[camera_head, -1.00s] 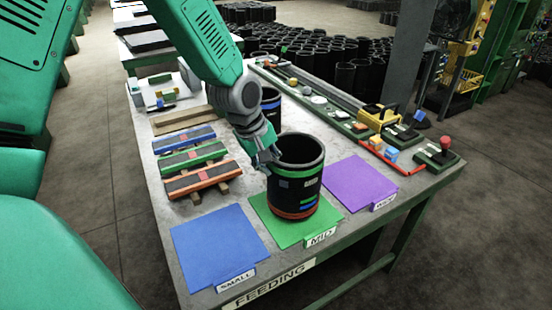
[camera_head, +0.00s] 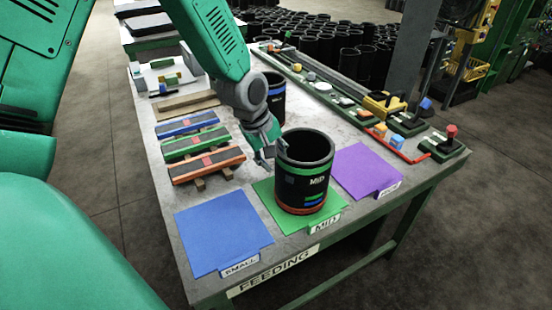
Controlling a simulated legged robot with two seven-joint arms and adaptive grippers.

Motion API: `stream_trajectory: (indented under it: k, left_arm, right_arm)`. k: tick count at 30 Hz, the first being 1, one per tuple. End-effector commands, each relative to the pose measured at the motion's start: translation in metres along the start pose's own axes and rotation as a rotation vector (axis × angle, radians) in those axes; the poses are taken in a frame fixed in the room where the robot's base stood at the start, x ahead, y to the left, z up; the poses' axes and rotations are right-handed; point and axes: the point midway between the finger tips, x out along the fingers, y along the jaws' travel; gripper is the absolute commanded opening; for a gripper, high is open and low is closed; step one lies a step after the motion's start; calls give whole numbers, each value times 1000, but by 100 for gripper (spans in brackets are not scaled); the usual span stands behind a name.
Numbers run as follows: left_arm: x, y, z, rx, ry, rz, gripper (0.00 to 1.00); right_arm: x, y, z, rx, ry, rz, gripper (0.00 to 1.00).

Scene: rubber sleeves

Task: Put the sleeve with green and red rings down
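The black sleeve with green and red rings (camera_head: 304,175) stands upright on the green mat (camera_head: 268,192) marked MID. Its green ring is near the top and its red-orange ring is at the foot; its printed label also reads MID. My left gripper (camera_head: 268,152) is at the sleeve's upper left side, its fingers apart and just outside the rim. Whether a fingertip still touches the wall is hard to tell. My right gripper is not in view.
The blue mat (camera_head: 220,238) marked SMALL and the purple mat (camera_head: 364,171) are empty. Another sleeve with a blue ring (camera_head: 276,92) stands behind my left arm. Striped blocks (camera_head: 206,165) lie at left; a tool rail (camera_head: 330,92) and a red-knobbed box (camera_head: 444,147) line the right.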

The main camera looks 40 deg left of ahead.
Motion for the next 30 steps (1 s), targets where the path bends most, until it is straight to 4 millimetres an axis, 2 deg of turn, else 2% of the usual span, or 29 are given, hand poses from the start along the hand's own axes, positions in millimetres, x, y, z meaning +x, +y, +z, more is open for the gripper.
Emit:
stream_trajectory:
  k: [10,14,17,24,30]
  left_arm:
    - [-2,2,3,2,4,-1,29]
    - [-10,1,0,1,2,1,29]
    - [-27,2,0,1,3,4,29]
    - [-80,2,0,1,4,5,29]
    - [-111,3,2,2,4,1,29]
  right_arm:
    - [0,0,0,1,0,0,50]
    - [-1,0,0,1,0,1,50]
    - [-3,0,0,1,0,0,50]
    - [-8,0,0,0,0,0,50]
    - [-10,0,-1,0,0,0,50]
